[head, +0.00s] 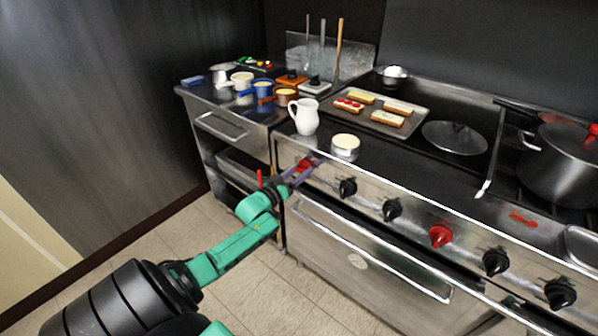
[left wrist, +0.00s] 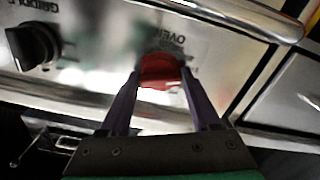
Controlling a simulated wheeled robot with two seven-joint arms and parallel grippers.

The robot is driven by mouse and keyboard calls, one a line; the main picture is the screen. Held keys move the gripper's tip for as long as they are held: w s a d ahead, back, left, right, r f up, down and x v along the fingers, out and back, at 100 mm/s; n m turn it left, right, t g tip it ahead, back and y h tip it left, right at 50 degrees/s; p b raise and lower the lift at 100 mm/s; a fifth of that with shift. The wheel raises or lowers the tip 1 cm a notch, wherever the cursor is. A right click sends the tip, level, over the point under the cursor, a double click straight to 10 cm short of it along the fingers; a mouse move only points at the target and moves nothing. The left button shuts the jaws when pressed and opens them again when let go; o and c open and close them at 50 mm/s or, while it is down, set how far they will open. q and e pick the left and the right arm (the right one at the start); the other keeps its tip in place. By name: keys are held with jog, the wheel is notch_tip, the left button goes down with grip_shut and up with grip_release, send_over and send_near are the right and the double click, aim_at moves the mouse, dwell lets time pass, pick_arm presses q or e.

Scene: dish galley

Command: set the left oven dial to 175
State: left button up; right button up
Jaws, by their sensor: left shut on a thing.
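The left oven dial (head: 302,166) is a red knob at the left end of the stove's steel front panel. In the left wrist view the red dial (left wrist: 160,71) sits between the two fingers, with an OVEN label beside it, seen upside down. My left gripper (head: 308,164) reaches it from the front left and is shut on it; the fingers (left wrist: 161,85) lie on either side of the knob. The dial's pointer and the scale numbers cannot be read. My right gripper is not in view.
Black knobs (head: 348,187) and a second red dial (head: 441,236) line the panel; the nearest black knob (left wrist: 33,45) has a GRIDDLE label. An oven handle (head: 370,250) runs below. A white pitcher (head: 305,117) and a round tin (head: 345,147) stand above, near the edge.

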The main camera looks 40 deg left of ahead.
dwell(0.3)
pick_arm(q)
jog(key=o, duration=1.4)
jog(key=shift+c, duration=0.2)
jog(key=s+p, duration=0.1)
jog(key=s, duration=1.3)
jog(key=shift+s+d+p, duration=0.2)
jog(key=shift+s+p, duration=0.05)
jog(key=shift+p, duration=0.15)
jog(key=shift+f, duration=0.1)
